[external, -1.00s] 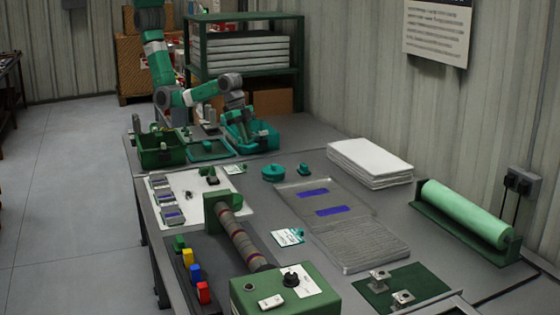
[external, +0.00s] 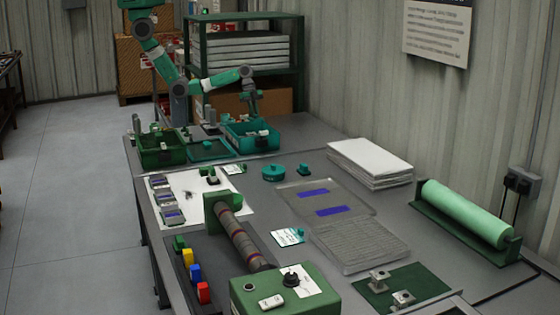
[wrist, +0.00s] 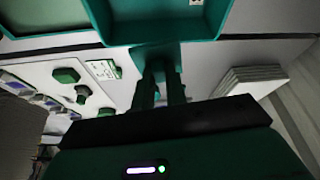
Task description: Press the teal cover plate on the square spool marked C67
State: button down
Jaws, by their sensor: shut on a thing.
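My gripper (external: 254,112) is above the teal bin (external: 236,146) at the back of the bench. In the wrist view, my gripper (wrist: 160,85) is shut on a flat teal piece (wrist: 155,53), which looks like the cover plate. The bin's wall (wrist: 165,38) is just beyond it. Green and dark block-like parts (wrist: 66,75) stand on the white mat to the left, beside a white label card (wrist: 103,69). They also show in the external view, with one small upright part (external: 212,177). The marking C67 cannot be read on any of them.
A dark green bin (external: 160,158) stands left of the teal one, with a teal tray (external: 208,151) between. A round teal lid (external: 273,173) and a small teal knobbed part (external: 304,170) are in front. White panels (external: 368,163) are stacked at right.

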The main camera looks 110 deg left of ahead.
jog(key=s+a+f+m+b, duration=0.1)
jog(key=s+a+f+m, duration=0.1)
jog(key=s+a, duration=0.3)
jog(key=shift+s+a+f+h+b, duration=0.35)
jog(key=shift+a+f, duration=0.5)
jog(key=shift+a, duration=0.3)
jog(key=shift+f, duration=0.1)
notch_tip(320, 180, down, 4)
jog(key=b, duration=0.4)
jog(key=shift+f, duration=0.15)
jog(key=shift+f+b, duration=0.5)
jog(key=shift+f, duration=0.2)
jog(key=shift+p, duration=0.65)
jog(key=shift+f, duration=0.65)
jog(key=c, duration=1.3)
grip_release()
jog(key=shift+c, duration=0.2)
